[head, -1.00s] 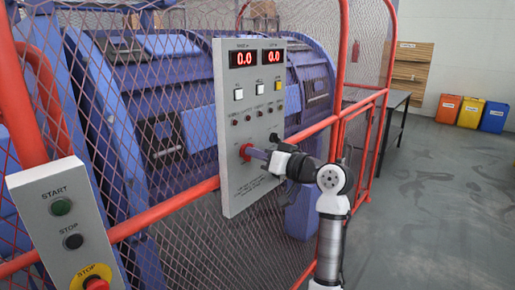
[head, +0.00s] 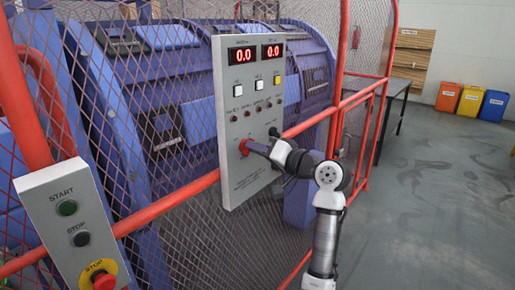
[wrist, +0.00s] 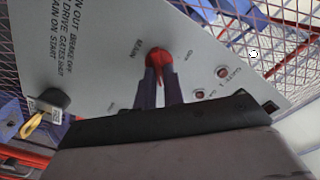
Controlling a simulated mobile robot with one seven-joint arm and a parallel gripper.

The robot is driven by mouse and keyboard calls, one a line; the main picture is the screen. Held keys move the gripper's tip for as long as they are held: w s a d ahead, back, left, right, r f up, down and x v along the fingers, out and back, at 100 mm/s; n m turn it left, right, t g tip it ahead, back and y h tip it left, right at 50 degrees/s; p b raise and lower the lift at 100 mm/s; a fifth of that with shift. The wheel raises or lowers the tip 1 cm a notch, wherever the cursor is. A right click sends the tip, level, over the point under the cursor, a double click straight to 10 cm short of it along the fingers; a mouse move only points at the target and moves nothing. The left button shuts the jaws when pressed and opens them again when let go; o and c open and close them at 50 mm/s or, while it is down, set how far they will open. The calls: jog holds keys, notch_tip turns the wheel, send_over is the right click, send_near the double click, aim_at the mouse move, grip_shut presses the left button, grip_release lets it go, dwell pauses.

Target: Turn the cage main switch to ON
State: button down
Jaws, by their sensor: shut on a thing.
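The cage main switch is a red rotary knob (head: 243,147) low on the grey control panel (head: 235,185). It also shows in the wrist view (wrist: 157,56), next to the label MAIN. My gripper (head: 250,148) reaches it from the right in the head view. In the wrist view the two dark fingers (wrist: 158,76) are shut on the knob's red grip, one on each side.
The panel hangs on a mesh fence with red rails (head: 170,207). A black knob with a yellow part (wrist: 47,104) sits near the switch. A START/STOP box (head: 78,225) stands at the front left. The floor at right (head: 440,200) is clear.

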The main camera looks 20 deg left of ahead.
jog(key=shift+r, duration=0.1)
jog(key=c, duration=1.5)
grip_release()
jog(key=shift+d, duration=0.1)
jog(key=b+v, duration=0.4)
jog(key=v, duration=0.9)
jog(key=shift+d, duration=0.35)
jog(key=shift+s, duration=0.1)
